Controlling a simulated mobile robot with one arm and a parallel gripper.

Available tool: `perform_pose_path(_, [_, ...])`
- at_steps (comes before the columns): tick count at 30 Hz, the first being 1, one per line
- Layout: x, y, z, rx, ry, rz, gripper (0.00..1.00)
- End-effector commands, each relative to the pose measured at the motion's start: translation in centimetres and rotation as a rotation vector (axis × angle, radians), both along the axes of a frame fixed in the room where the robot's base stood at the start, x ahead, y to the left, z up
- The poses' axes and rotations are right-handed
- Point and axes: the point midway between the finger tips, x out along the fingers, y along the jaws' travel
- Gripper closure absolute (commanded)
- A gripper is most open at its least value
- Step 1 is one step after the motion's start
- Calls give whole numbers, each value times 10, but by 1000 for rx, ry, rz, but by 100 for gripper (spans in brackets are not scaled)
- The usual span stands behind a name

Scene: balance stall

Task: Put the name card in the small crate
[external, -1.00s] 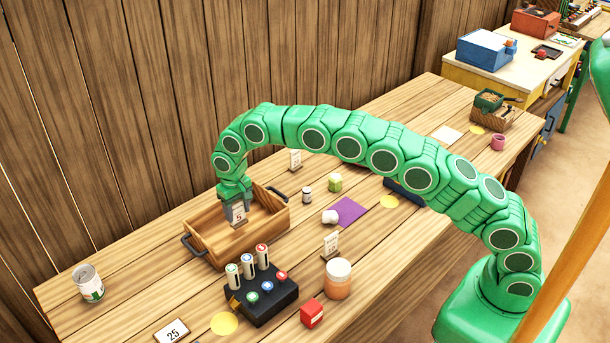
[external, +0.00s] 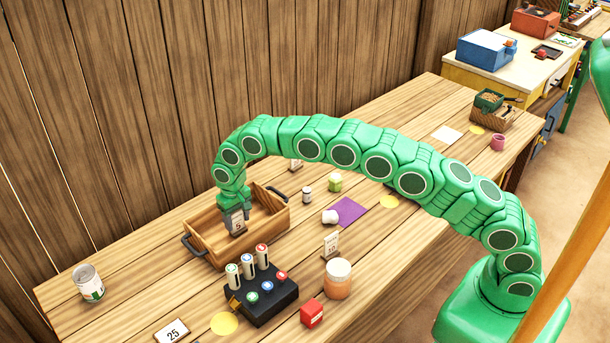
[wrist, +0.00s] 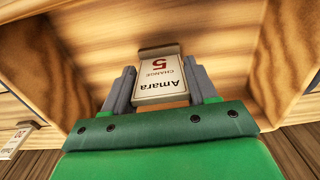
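The name card (external: 238,226) is a small white card reading "Amara", "CHANGE" and a red 5 in the wrist view (wrist: 158,78). It is inside the small crate (external: 212,258), a wooden box with dark handles, and looks to stand on the crate floor. My gripper (external: 238,215) reaches down into the crate. In the wrist view its two grey fingers (wrist: 160,88) stand on either side of the card, spread slightly wider than it, with narrow gaps. The card's lower end is partly hidden by the gripper.
A black holder (external: 265,300) with several upright cylinders stands close in front of the crate. A can (external: 88,283) stands left, and a jar (external: 338,278) and red box (external: 311,313) to the right.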

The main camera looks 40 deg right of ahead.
Motion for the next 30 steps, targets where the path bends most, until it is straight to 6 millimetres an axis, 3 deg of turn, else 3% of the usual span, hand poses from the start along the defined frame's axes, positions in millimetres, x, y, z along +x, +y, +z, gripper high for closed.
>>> perform_pose_path(1, [0,0,0,0,0,0,34])
perform_pose_path(4, [0,0,0,0,0,0,20])
perform_pose_path(17, [0,0,5,0,-1,0,20])
perform_pose_path(23, [0,0,24,1,-1,0,20])
perform_pose_path(30, [1,1,66,2,-5,1,20])
